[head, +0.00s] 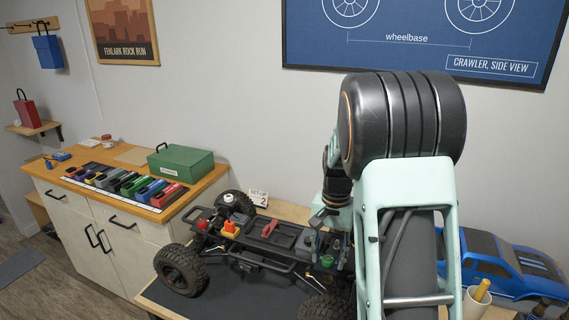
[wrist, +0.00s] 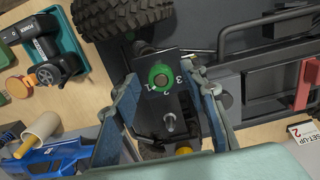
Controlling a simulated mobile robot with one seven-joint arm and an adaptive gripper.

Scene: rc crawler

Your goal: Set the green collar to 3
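The green collar (wrist: 161,76) is a round ring around a dark centre on the crawler's dark plate in the wrist view. Small white numerals 1, 2 and 3 lie around its lower and right side. I cannot tell which numeral it is set to. The collar also shows small in the head view (head: 327,261), near the right end of the black crawler chassis (head: 262,240). My gripper (wrist: 163,82) is open, with one blue-grey finger to each side of the collar and a gap on both sides. It holds nothing. In the head view my arm hides part of the chassis.
A grey post (wrist: 169,122) stands between my fingers, below the collar. A tyre (wrist: 110,20) and black side rails (wrist: 265,65) are close by. A set-up card (head: 258,198) stands behind the chassis. A blue car body (head: 500,265) lies to the right.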

